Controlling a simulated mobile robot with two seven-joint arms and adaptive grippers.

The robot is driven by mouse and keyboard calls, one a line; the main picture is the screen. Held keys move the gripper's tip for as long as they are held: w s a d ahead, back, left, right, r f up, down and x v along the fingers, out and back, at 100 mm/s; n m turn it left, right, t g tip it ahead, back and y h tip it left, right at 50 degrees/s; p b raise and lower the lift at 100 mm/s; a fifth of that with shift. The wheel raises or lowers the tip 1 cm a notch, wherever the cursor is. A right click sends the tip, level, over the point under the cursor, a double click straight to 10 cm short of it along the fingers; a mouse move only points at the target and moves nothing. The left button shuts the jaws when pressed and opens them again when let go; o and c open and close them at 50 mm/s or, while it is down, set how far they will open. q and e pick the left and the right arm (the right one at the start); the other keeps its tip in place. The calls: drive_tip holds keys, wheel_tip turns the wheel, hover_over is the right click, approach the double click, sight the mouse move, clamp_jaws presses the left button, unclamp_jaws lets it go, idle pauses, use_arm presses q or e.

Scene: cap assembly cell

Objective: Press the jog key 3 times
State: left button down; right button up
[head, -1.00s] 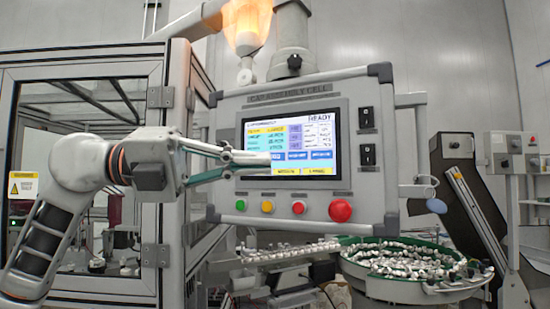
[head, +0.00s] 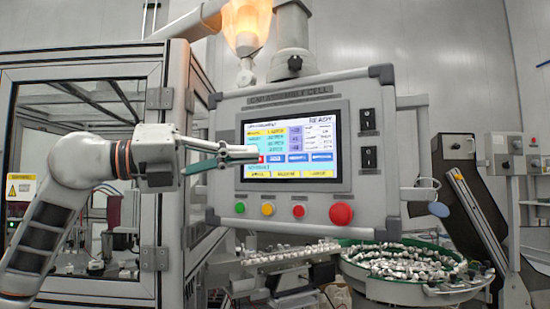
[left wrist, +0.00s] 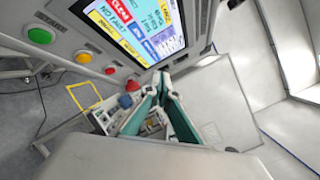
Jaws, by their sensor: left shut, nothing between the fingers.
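The control panel's touchscreen (head: 292,138) is lit and shows READY at its top right. Its lower part has a red key (head: 262,159), blue keys (head: 297,157) and a row of yellow keys (head: 288,174). The key labels are too small to read, so I cannot tell which is the jog key. My left gripper (head: 251,152) is shut and empty, its tips in front of the screen's lower left, partly covering it. Contact cannot be told. In the left wrist view its fingers (left wrist: 162,80) point toward the screen (left wrist: 140,22). My right gripper is out of view.
Below the screen are green (head: 240,207), yellow (head: 267,208) and red (head: 298,210) buttons and a large red knob (head: 341,213). A glazed cabinet (head: 150,70) stands left, a parts bowl (head: 410,290) below right.

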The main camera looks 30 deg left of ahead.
sight(284, 158)
use_arm(q)
drive_tip(key=shift+w+a+p, duration=0.15)
drive_tip(key=shift+w+p, duration=0.45)
drive_tip(key=shift+w, duration=1.2)
drive_tip(key=shift+w+a+p, duration=0.1)
drive_tip(key=shift+w+p, duration=0.45)
drive_tip(key=shift+w, duration=1.2)
drive_tip(key=shift+w+p, duration=0.3)
drive_tip(key=shift+w, duration=0.1)
drive_tip(key=shift+w, duration=0.3)
drive_tip(key=shift+s, duration=0.7)
